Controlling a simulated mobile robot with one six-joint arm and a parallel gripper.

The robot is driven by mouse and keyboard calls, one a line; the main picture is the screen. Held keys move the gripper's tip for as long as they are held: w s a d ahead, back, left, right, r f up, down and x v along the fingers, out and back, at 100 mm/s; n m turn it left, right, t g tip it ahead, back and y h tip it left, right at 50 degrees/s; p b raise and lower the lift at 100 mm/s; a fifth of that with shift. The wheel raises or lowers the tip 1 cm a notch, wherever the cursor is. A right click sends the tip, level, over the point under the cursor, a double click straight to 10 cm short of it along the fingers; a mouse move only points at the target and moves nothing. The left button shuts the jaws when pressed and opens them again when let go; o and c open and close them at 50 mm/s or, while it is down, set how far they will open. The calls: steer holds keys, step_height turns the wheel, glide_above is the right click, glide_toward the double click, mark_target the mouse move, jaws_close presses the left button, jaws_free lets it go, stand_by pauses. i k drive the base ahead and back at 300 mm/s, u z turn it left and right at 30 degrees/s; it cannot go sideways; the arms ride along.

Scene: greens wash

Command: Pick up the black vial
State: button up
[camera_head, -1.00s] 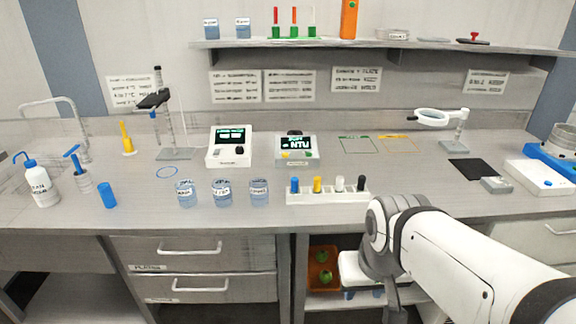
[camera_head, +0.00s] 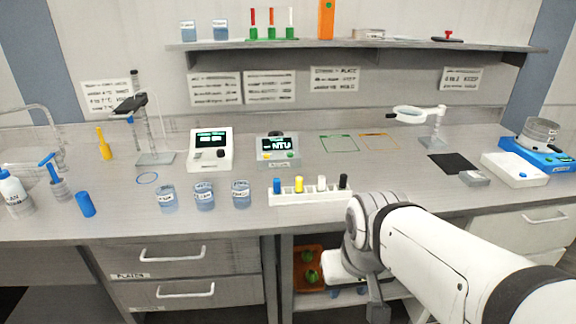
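The black vial (camera_head: 343,182) stands upright at the right end of a white rack (camera_head: 310,196) near the bench's front edge. Blue (camera_head: 277,186), yellow (camera_head: 299,184) and white (camera_head: 322,183) vials stand to its left in the same rack. My arm comes in from the lower right, its wrist just in front of and below the rack's right end. My gripper (camera_head: 378,312) points down in front of the bench, below the bench top and apart from the vial. Its fingertips are too small and cut off to show whether it is open.
Three labelled jars (camera_head: 204,197) stand left of the rack. Two meters (camera_head: 211,150) stand behind. A magnifier stand (camera_head: 438,125), a black mat (camera_head: 454,163) and a white balance (camera_head: 514,170) are to the right. The bench behind the rack is mostly clear.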

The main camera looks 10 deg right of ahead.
mark_target(343, 178)
steer(key=k, duration=1.2)
steer(key=z, duration=0.5)
steer(key=i, duration=1.75)
steer(key=u, duration=0.5)
